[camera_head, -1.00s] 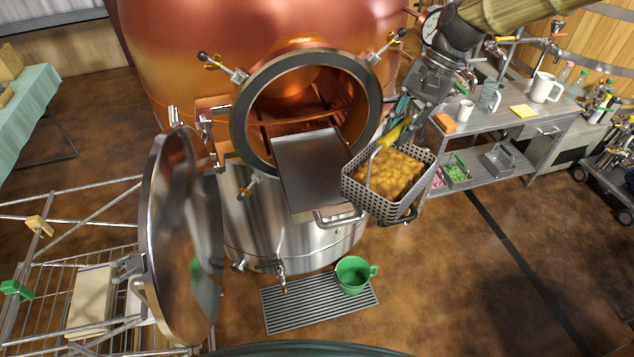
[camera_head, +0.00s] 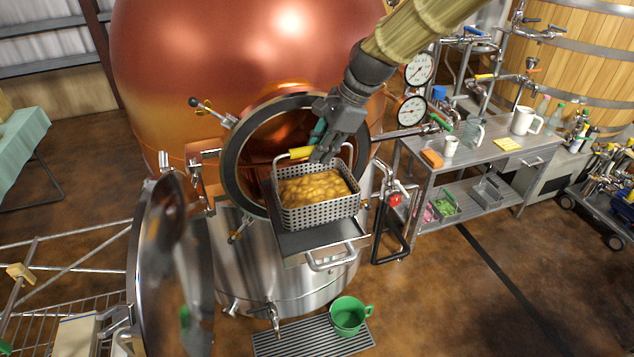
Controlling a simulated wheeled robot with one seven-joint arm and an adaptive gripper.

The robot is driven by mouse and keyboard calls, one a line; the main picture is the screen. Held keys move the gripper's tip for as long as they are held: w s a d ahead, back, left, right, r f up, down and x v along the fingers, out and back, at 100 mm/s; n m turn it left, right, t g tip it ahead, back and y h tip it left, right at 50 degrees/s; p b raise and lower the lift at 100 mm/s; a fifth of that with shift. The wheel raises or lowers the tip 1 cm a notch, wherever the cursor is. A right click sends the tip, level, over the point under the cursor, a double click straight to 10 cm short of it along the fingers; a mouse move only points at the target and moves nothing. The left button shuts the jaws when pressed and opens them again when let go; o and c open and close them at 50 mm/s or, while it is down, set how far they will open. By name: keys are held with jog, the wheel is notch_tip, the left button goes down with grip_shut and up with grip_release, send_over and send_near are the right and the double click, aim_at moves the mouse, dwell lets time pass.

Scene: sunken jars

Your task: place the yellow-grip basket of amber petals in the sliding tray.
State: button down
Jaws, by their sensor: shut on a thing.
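The perforated metal basket (camera_head: 318,214) is full of amber petals (camera_head: 312,188) and has a yellow grip (camera_head: 302,152) on its handle. My gripper (camera_head: 320,150) is shut on the yellow grip, and its fingers partly hide it. The basket is roughly level over the sliding tray (camera_head: 290,245), which is pulled out of the round opening of the copper vessel. I cannot tell whether the basket's bottom touches the tray. The basket hides most of the tray; its front edge and front handle (camera_head: 330,258) show.
The open round door (camera_head: 175,270) stands at the left. The opening's dark rim (camera_head: 232,165) is close behind the basket. A metal bench (camera_head: 490,155) with several items is at the right.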

aim_at(312, 187)
jog(key=shift+f+p, duration=1.35)
jog(key=shift+f, duration=2.2)
jog(key=c, duration=1.3)
grip_release()
jog(key=shift+c, duration=0.2)
jog(key=b+v, duration=0.5)
jog(key=v, duration=0.7)
jog(key=shift+r+b, duration=0.2)
jog(key=shift+b, duration=0.1)
